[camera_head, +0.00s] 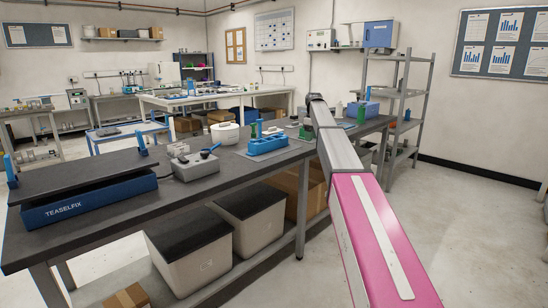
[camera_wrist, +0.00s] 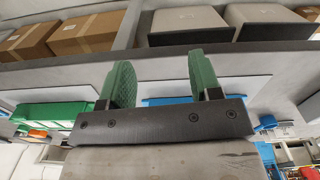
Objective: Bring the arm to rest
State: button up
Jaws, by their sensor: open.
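My arm (camera_head: 372,230) reaches forward from the bottom right of the head view, with a pink link and a grey link, and extends out beside the right part of the dark bench. My gripper (camera_wrist: 162,78) shows in the wrist view with two green ribbed fingers set well apart. It is open, and nothing sits between the fingers. In the head view the gripper is hard to make out, largely hidden behind the arm.
The dark bench (camera_head: 110,217) carries a blue TEASELFIX unit (camera_head: 90,200), a grey device (camera_head: 195,165), a white round container (camera_head: 224,134) and a blue rack (camera_head: 268,144). Lidded bins (camera_head: 190,262) and cardboard boxes stand beneath. A metal shelf (camera_head: 402,120) stands behind. Floor at right is clear.

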jog(key=s+f+m, duration=0.7)
jog(key=s+f, duration=2.5)
jog(key=s, duration=0.2)
jog(key=s+f+m, duration=0.1)
jog(key=s+f, duration=0.2)
jog(key=s, duration=0.4)
jog(key=s+f+m, duration=0.2)
jog(key=s+f, duration=0.1)
jog(key=s, duration=0.4)
jog(key=shift+d+f, duration=0.1)
